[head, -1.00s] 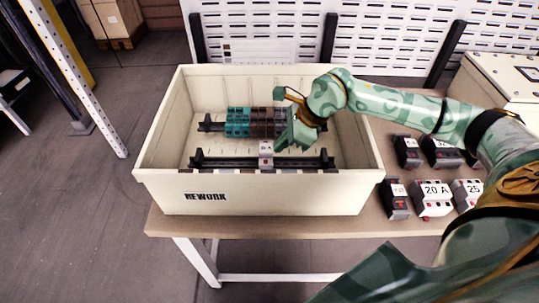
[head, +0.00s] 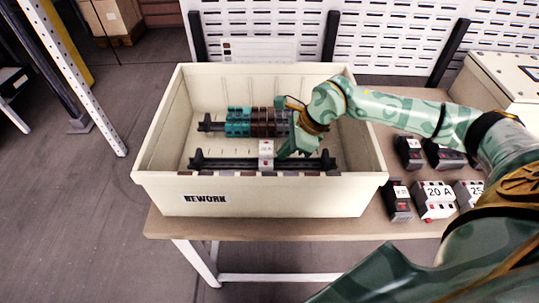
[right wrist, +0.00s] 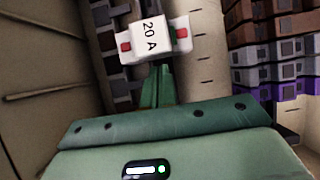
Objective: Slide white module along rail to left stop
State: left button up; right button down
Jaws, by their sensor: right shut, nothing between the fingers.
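The white module (head: 266,151) sits on the front dark rail (head: 225,163) inside the beige bin, near the rail's middle. In the right wrist view the white module (right wrist: 150,38) shows a "20 A" label and red marks at both ends. My right gripper (head: 281,153) is shut and empty, just right of the module. In the right wrist view its fingertips (right wrist: 157,74) are close against the module's side; I cannot tell whether they touch. The left stop (head: 197,159) is at the rail's left end, with bare rail between it and the module. My left gripper is not in view.
A rear rail carries teal (head: 238,121) and brown (head: 263,122) modules, partly hidden by my right arm. The beige bin (head: 290,195) has high walls around both rails. Several loose modules, one labelled 20 A (head: 436,196), lie on the table to its right.

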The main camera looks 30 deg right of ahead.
dwell(0.4)
jog(key=shift+w+a+b, duration=0.15)
jog(key=shift+w+a, duration=1)
jog(key=shift+a, duration=0.7)
jog(key=shift+w+a+b, duration=0.2)
jog(key=shift+w+a, duration=0.9)
jog(key=shift+a, duration=0.7)
jog(key=shift+w+a+b, duration=0.15)
jog(key=shift+w+a, duration=1)
jog(key=shift+a, duration=0.7)
jog(key=shift+w+a+p, duration=0.2)
jog(key=shift+w+a, duration=0.1)
jog(key=shift+a, duration=0.2)
jog(key=shift+w+a+p, duration=0.15)
jog(key=shift+w+a, duration=0.15)
jog(key=shift+a, duration=0.2)
dwell(1.1)
